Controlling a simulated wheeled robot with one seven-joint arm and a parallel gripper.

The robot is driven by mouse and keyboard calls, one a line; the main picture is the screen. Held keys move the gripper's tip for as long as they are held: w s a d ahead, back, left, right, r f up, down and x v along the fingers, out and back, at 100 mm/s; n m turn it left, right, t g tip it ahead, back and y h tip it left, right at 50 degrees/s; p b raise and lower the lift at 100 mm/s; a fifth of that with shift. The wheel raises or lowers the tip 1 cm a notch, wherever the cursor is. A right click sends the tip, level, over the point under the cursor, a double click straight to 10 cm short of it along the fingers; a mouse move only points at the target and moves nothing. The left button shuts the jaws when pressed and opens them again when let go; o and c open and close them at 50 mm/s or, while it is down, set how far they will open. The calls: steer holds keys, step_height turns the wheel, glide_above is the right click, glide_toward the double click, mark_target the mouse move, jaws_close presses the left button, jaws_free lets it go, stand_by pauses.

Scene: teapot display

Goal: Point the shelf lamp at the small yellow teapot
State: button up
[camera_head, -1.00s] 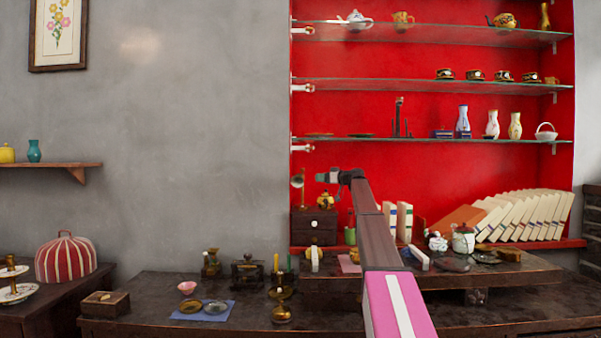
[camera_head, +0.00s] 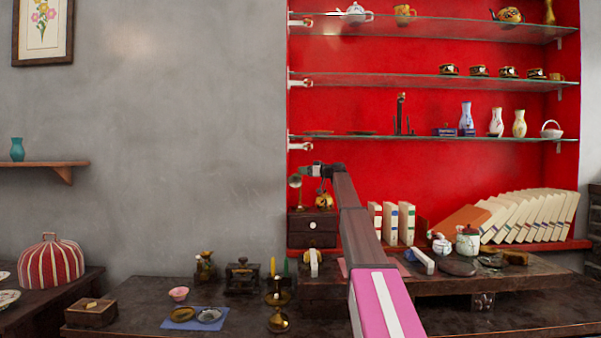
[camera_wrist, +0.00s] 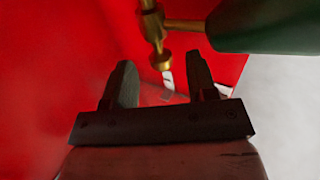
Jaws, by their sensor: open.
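A small brass stand with a round head, which looks like the shelf lamp (camera_head: 295,181), stands on the small drawer chest at the left end of the red alcove. A small yellow teapot (camera_head: 324,201) with dark markings sits on the chest just to its right, partly hidden by my arm. My gripper (camera_head: 306,170) is beside the lamp's head in the head view. In the wrist view my gripper (camera_wrist: 162,78) is open and empty; a brass joint (camera_wrist: 159,55) with a dark green body (camera_wrist: 268,26) lies just beyond its fingertips. Contact cannot be told.
The drawer chest (camera_head: 312,229) stands below my gripper. Pale upright books (camera_head: 390,222) are right of my arm. Glass shelves (camera_head: 430,83) hold cups and vases above. Candlesticks (camera_head: 278,317) and dishes stand on the dark counter in front.

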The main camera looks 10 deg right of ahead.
steer(key=x, duration=0.3)
steer(key=shift+w+a, duration=0.1)
steer(key=shift+w, duration=0.05)
jaws_close()
